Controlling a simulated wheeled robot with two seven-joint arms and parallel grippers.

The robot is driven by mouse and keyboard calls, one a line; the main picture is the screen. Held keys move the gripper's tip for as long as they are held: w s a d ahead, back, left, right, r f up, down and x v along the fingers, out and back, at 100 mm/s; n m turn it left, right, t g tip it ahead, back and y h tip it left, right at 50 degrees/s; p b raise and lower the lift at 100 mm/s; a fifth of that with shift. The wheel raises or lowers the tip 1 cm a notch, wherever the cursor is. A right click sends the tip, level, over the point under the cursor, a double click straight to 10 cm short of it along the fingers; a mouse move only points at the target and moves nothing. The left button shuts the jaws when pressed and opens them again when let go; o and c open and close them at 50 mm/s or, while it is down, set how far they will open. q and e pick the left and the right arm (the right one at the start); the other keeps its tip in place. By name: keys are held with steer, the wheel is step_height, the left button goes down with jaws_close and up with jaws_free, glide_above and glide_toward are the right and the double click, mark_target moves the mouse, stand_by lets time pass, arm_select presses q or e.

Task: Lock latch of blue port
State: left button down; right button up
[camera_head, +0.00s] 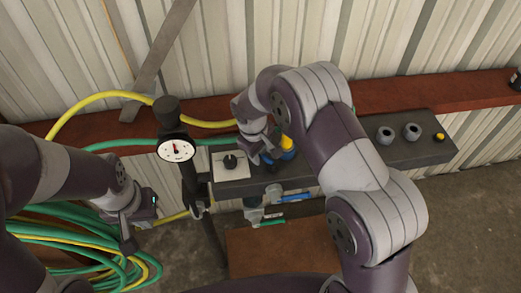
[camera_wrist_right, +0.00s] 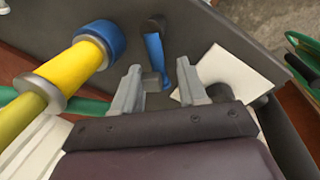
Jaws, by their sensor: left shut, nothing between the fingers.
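The blue port (camera_wrist_right: 103,40) has a yellow hose fitting (camera_wrist_right: 82,66) seated against it, left of centre in the right wrist view; the port also shows partly in the head view (camera_head: 288,154). A blue latch lever (camera_wrist_right: 154,48) hangs from a dark pivot on the panel, right of the port. My right gripper (camera_wrist_right: 160,84) is open, its two fingers on either side of the lever's lower end; contact cannot be told. In the head view my right arm partly covers the port and right gripper (camera_head: 264,150). My left gripper (camera_head: 130,238) is shut and empty, at the left.
A white plate (camera_head: 222,168) with a black knob (camera_head: 230,161) is beside the right gripper. A pressure gauge (camera_head: 176,150) on a post stands between my arms. Green and yellow hoses (camera_head: 60,222) lie coiled at left. Grey round fittings (camera_head: 411,131) sit on the panel's right end.

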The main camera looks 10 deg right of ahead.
steer(key=shift+w, duration=0.1)
jaws_close()
steer(key=shift+d+m, duration=0.1)
steer(key=shift+m, duration=0.2)
steer(key=m, duration=0.1)
steer(key=d+m+b, duration=0.1)
steer(key=m, duration=0.1)
steer(key=shift+w+g, duration=0.3)
steer(key=shift+w, duration=0.1)
steer(key=shift+w+d+m+g, duration=0.1)
steer(key=shift+d+m+g, duration=0.2)
steer(key=shift+m, duration=0.65)
steer(key=shift+w+d+m+g, duration=0.1)
steer(key=shift+d+m, duration=0.25)
steer(key=shift+m, duration=0.6)
steer(key=shift+o, duration=0.2)
jaws_free()
